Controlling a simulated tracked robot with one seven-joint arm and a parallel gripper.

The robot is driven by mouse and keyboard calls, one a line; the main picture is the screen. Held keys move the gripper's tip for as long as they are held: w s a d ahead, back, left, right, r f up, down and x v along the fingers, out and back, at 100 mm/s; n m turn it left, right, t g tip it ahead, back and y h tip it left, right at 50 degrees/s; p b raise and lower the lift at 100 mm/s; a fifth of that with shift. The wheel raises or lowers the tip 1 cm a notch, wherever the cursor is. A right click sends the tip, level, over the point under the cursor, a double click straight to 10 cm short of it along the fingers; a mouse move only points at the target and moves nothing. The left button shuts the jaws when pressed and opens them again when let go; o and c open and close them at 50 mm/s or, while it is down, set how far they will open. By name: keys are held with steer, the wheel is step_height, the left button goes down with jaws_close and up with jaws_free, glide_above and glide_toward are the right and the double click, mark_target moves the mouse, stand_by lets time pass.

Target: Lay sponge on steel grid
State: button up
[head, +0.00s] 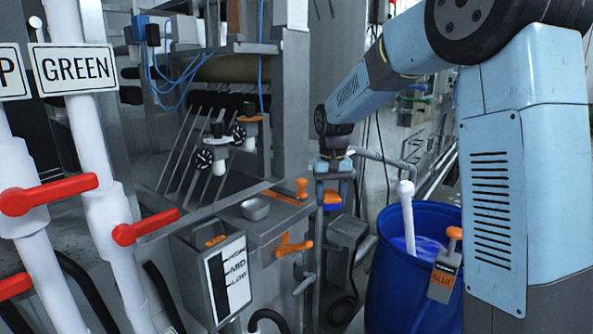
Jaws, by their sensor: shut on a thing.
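My gripper (333,203) hangs pointing down from my light-blue arm, near the middle of the head view. It is shut on a small orange piece, the sponge (332,196), which shows between its blue fingers. The sponge is small here and partly covered by the fingers. The gripper is right of a steel worktop (240,222) and left of the blue barrel. I cannot make out a clear grid pattern on the steel, so I cannot tell which surface is the steel grid.
A blue barrel (385,290) with liquid and a white stick stands right. White pipes with red levers (48,194) fill the left. A level box (215,275) hangs in front.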

steer(key=d+f, duration=0.5)
steer(key=f, duration=0.6)
steer(key=w+d+f, duration=0.1)
steer(key=d+f, duration=0.3)
steer(key=f, duration=0.7)
steer(key=w+d+f+m, duration=0.1)
steer(key=d+f, duration=0.4)
steer(key=f, duration=0.6)
steer(key=shift+d+f, duration=0.3)
steer(key=shift+f, duration=0.1)
